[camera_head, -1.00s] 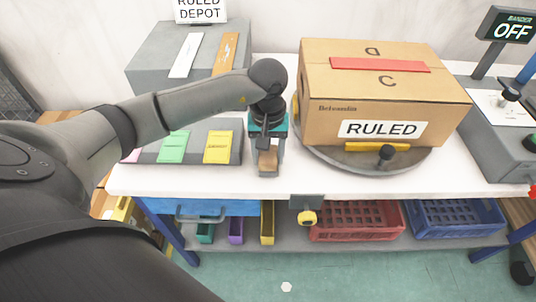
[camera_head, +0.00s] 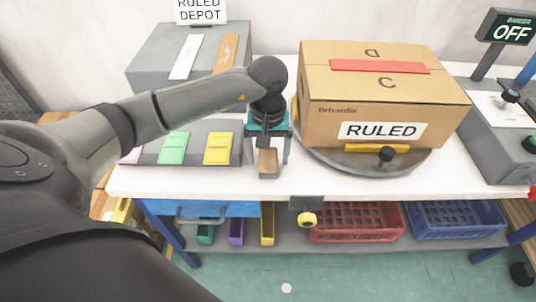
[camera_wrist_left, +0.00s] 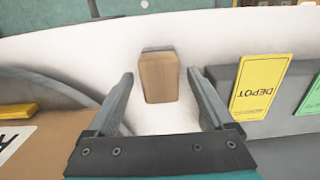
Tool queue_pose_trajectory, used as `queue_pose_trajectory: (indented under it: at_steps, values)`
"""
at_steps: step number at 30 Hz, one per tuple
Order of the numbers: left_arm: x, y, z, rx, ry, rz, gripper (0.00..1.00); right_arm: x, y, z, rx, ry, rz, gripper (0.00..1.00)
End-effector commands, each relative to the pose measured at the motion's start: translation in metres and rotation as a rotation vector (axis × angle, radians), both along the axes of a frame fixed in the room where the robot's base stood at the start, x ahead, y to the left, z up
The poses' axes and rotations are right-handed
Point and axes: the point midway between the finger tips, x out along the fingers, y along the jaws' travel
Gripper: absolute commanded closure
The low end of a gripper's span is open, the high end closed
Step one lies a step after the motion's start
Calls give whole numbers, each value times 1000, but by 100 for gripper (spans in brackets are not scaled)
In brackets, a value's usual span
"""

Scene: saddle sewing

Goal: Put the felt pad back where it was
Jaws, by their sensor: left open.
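The felt pad seems to be the small tan block with a grey lower edge (camera_head: 268,162); it lies on the white table near its front edge, right of the grey card tray. In the left wrist view the block (camera_wrist_left: 158,78) sits between and slightly beyond the fingers, with white gaps on both sides. My left gripper (camera_head: 268,158) is open above and around it, pointing down, not touching it; it also shows in the left wrist view (camera_wrist_left: 160,75). My right gripper is not in view.
The cardboard box (camera_head: 375,100) marked RULED stands on a round grey turntable (camera_head: 420,164) to the right. The grey tray (camera_head: 190,158) with coloured cards is close on the left. A grey depot box (camera_head: 150,58) stands behind. The front table edge is near.

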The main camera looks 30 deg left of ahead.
Motion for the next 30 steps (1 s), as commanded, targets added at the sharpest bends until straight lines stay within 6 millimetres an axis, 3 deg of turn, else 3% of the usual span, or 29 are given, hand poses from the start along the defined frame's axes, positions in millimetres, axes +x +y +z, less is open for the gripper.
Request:
queue_pose_trajectory:
  at_steps: [9,15,21,30]
  values:
    - [1,1,73,2,-7,-1,14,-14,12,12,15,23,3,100]
    - [1,0,103,0,-4,0,14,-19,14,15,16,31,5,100]
    - [1,0,113,0,-2,0,14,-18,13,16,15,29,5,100]
    - [1,0,113,0,-2,0,14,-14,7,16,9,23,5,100]
